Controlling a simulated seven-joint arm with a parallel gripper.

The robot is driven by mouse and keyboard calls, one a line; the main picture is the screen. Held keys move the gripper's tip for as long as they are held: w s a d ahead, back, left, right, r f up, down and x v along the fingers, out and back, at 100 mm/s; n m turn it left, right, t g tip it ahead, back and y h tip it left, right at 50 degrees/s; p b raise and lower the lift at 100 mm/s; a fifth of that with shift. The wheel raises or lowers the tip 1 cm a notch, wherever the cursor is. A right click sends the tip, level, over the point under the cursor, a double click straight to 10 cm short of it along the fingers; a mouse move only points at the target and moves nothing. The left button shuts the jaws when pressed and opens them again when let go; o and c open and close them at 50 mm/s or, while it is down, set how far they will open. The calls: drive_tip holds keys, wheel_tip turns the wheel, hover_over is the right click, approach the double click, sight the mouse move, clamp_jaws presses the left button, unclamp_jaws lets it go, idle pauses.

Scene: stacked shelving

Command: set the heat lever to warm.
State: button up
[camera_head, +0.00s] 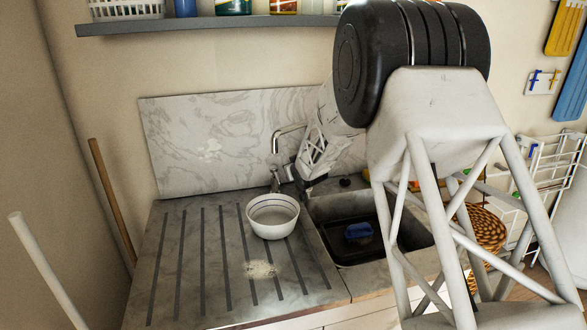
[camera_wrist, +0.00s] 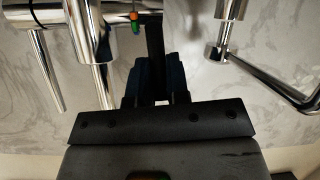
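A chrome wall tap (camera_wrist: 95,35) fills the top of the wrist view, with cylindrical parts and a thin rod-like handle (camera_wrist: 42,75) on the left. A small red, green and blue marker (camera_wrist: 135,20) sits on its horizontal body. I cannot tell for sure which part is the heat lever. My gripper (camera_wrist: 157,80) points up at the tap body, its dark fingers just below the marker. A dark upright strip shows between the fingers; whether they hold or touch anything is unclear. In the head view, my gripper (camera_head: 299,184) is beside the tap (camera_head: 276,165), which it partly hides.
A bent chrome spout (camera_wrist: 268,82) lies to the right of the gripper. A marble splashback (camera_head: 200,150) is close behind. A shelf (camera_head: 200,25) hangs above.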

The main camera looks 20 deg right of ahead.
clamp_jaws()
drive_tip(key=shift+s+f, duration=0.1)
drive_tip(key=shift+s+f+t, duration=0.2)
drive_tip(key=shift+s+t, duration=0.05)
drive_tip(key=shift+t, duration=0.45)
drive_tip(key=shift+s+f+t, duration=0.2)
drive_tip(key=shift+s+t, duration=0.05)
drive_tip(key=shift+t, duration=0.45)
drive_tip(key=o, duration=0.6)
unclamp_jaws()
drive_tip(key=shift+s, duration=0.1)
drive_tip(key=shift+s+d+r, duration=0.1)
drive_tip(key=shift+s+r, duration=0.1)
drive_tip(key=shift+s, duration=1.05)
drive_tip(key=shift+s+r, duration=0.15)
drive_tip(key=shift+s, duration=1.15)
drive_tip(key=shift+s+d+r, duration=0.1)
drive_tip(key=shift+s+r, duration=0.1)
drive_tip(key=shift+s, duration=1.05)
